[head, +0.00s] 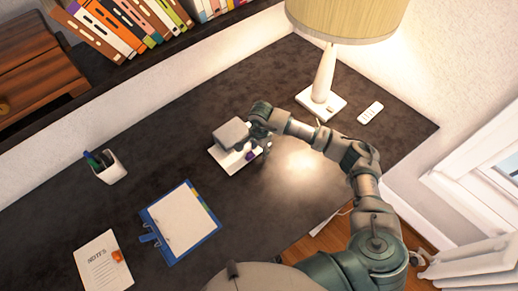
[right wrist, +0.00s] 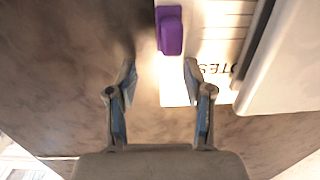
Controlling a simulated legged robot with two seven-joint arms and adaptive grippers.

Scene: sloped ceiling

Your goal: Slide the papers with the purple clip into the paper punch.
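The papers (head: 226,161) with a purple clip (head: 249,156) lie on the dark desk, partly hidden by a pale grey boxy thing (head: 233,133), probably the paper punch. In the right wrist view, the papers (right wrist: 215,45) show printed lettering, and the purple clip (right wrist: 170,31) sits at their left edge. A white body (right wrist: 290,60) stands beside them on the right. My right gripper (head: 266,147) is low beside the clip end of the papers. In its wrist view the fingers (right wrist: 161,72) are apart, with the clip just beyond them. My left gripper is not in view.
A lamp (head: 322,85) and a white remote-like thing (head: 370,112) stand behind my right arm. A pen cup (head: 106,167), a blue clipboard (head: 182,220) and notes with an orange clip (head: 98,265) are at left. The desk (head: 300,215) is clear near the front.

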